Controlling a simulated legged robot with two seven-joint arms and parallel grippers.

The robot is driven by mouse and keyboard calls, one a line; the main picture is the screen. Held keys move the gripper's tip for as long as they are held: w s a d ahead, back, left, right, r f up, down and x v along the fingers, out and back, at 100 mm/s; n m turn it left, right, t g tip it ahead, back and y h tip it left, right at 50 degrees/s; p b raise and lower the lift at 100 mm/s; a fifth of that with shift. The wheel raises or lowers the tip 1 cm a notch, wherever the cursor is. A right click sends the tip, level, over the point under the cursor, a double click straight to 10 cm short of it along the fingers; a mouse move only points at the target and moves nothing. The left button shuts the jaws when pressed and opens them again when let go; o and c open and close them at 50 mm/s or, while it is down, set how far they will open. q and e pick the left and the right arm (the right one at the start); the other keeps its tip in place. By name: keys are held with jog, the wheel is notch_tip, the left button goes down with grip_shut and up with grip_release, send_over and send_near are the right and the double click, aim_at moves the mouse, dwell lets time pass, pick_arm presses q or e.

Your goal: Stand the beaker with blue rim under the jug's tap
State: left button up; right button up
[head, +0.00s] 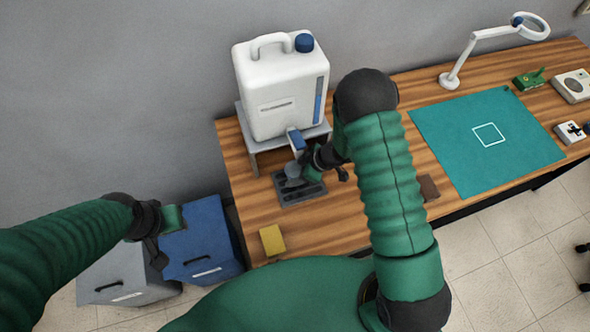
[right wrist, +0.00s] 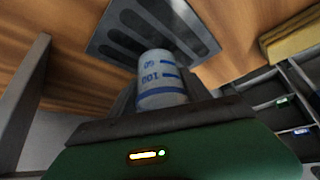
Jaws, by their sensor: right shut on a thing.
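The white jug (head: 280,92) with a blue cap stands on a grey stand (head: 254,158). Its blue tap (head: 297,140) points down over a dark slotted drip tray (head: 314,193). My right gripper (head: 302,170) is by the tap, shut on the beaker. The small pale beaker (head: 292,170) is partly hidden there. In the right wrist view the beaker (right wrist: 160,80) shows blue markings between the fingers, with the slotted tray (right wrist: 97,42) beyond it. I cannot tell whether its base touches the tray. My left gripper (head: 160,250) hangs over the bins at left; its jaw state is unclear.
A yellow sponge (head: 272,240) lies near the table's left front. A blue bin (head: 205,235) and a grey bin (head: 125,275) stand on the floor at left. A teal mat (head: 455,150) covers the middle right. A magnifier lamp (head: 450,80) stands behind it.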

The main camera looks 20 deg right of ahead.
jog(key=shift+w+d+f, duration=0.15)
jog(key=shift+w+f, duration=0.05)
jog(key=shift+d+f, duration=0.25)
jog(key=shift+d, duration=0.15)
jog(key=o, duration=1.2)
jog(key=shift+d, duration=0.15)
jog(key=shift+o, duration=0.7)
jog(key=shift+a+r, duration=0.15)
jog(key=shift+a, duration=0.3)
jog(key=shift+d+r, duration=0.15)
jog(key=shift+r, duration=0.2)
jog(key=d+r+m+t+h, duration=0.25)
jog(key=d+r, duration=0.25)
jog(key=r, duration=0.4)
jog(key=d+r+m+t+h, duration=0.1)
jog(key=d+r+m+h, duration=0.3)
jog(key=r, duration=0.5)
jog(key=s+a+r+m+g, duration=0.1)
jog(key=s+a+m+g, duration=0.1)
jog(key=s, duration=0.5)
jog(key=s+a+r+m+g+y, duration=0.1)
jog(key=s+m+g, duration=0.1)
jog(key=s, duration=0.6)
jog(key=shift+a+r+m+p, duration=0.2)
jog(key=shift+a+m+p, duration=0.15)
jog(key=shift+m, duration=0.2)
